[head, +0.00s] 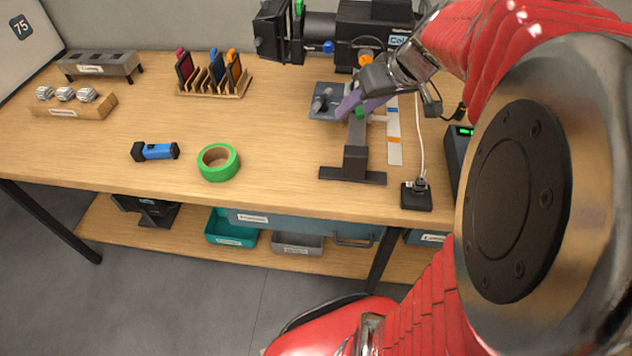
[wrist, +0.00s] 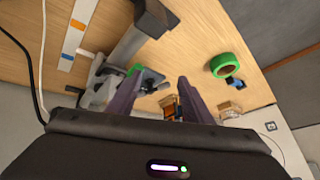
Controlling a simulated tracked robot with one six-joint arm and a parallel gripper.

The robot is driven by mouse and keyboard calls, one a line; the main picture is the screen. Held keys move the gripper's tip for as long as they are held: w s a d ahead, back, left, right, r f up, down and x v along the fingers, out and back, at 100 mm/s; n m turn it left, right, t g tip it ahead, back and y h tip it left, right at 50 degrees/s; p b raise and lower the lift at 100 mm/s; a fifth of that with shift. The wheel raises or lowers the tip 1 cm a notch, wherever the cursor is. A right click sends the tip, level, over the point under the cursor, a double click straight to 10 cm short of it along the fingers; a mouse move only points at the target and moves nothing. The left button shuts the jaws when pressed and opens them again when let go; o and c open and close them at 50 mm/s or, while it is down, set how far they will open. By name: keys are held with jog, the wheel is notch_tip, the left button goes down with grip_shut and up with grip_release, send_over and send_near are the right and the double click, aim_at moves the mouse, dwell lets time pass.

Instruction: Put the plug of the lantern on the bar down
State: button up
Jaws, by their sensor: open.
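The black lantern (head: 372,32) is mounted at the back of the bench, with blue and orange knobs. I cannot tell whether the plug is fully seated. My gripper (head: 362,104) is open above the bench, left of and behind the plug, apart from it. In the wrist view my gripper (wrist: 156,84) shows two purple fingers with nothing held between them. The white cord (wrist: 43,60) also shows there, at the left; the plug is not visible.
A dark stand (head: 354,165) with a green knob is below my gripper, beside a white marked strip (head: 394,140). A green tape roll (head: 218,162) and blue torch (head: 156,151) lie left. A black box (head: 458,150) stands right. The front-left bench is clear.

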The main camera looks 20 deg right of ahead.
jog(key=s+a+h, duration=0.2)
jog(key=s+a, duration=1.4)
jog(key=shift+a+f+g, duration=0.2)
jog(key=shift+f+g, duration=0.05)
jog(key=shift+g, duration=0.15)
